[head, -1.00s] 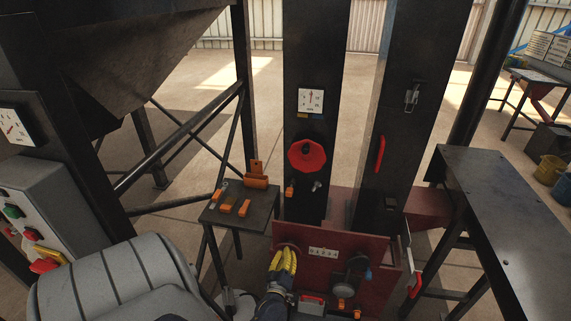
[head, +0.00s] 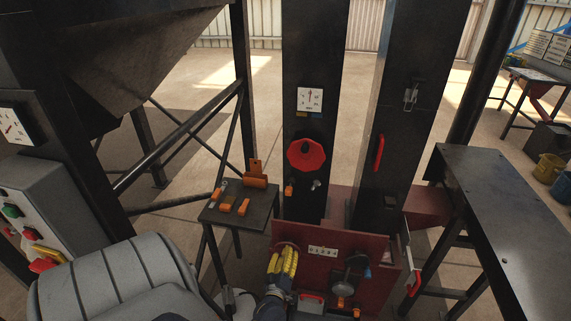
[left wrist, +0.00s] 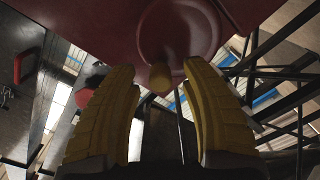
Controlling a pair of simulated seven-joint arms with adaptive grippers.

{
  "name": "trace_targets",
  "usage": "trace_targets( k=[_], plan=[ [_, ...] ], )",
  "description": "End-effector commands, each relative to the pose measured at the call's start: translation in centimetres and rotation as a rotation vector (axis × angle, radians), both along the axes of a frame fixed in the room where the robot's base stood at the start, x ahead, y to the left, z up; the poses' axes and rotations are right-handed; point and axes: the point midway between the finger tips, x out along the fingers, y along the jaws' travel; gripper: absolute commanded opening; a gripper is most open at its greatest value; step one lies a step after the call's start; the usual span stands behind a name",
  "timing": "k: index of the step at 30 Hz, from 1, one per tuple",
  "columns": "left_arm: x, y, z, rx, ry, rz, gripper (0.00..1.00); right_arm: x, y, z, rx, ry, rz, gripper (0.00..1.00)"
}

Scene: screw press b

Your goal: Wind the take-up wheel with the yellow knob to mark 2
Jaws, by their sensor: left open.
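The take-up wheel is a dark red disc on the red front panel (head: 313,268). In the left wrist view the wheel (left wrist: 180,35) is at the top centre, with its yellow knob (left wrist: 160,78) sticking out toward me. My left gripper (head: 283,262) has yellow fingers and covers most of the wheel and the knob in the head view. In the left wrist view the gripper (left wrist: 160,112) is open, with the knob between and just beyond its fingertips; I see no contact. A small white mark plate (head: 323,251) is right of the gripper; its marks are too small to read.
A dark crank with a blue knob (head: 367,272) is right of the plate. A red-handled lever (head: 415,284) is at the panel's right edge. A small table (head: 256,212) with orange parts stands left. A red octagonal handwheel (head: 306,155) is on the column above.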

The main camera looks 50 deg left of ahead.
Motion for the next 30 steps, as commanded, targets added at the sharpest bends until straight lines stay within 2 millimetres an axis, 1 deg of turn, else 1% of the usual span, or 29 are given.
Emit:
trace_targets(
  k=[1, 9, 15, 21, 30],
  plan=[
    [-0.7, -0.5, -0.1, -0.002, 0.001, 0.001, 0.45, 0.0, 0.0, 0.0, 0.000, 0.000, 0.000, 0.44],
    [-4.6, -3.2, 0.0, 0.000, 0.002, 0.000, 0.45, 0.0, 0.1, 0.0, 0.001, 0.000, 0.000, 0.44],
    [-7.0, -4.9, 0.0, 0.000, 0.001, -0.001, 0.45, 0.0, 0.1, 0.0, 0.001, 0.000, 0.000, 0.44],
    [-8.3, -5.8, 0.0, 0.000, 0.000, 0.000, 0.45, 0.0, 0.1, 0.0, 0.001, 0.000, 0.000, 0.44],
    [-8.7, -6.2, 0.0, 0.000, -0.001, -0.001, 0.45, 0.0, 0.1, 0.0, 0.001, 0.000, 0.000, 0.44]
  ],
)
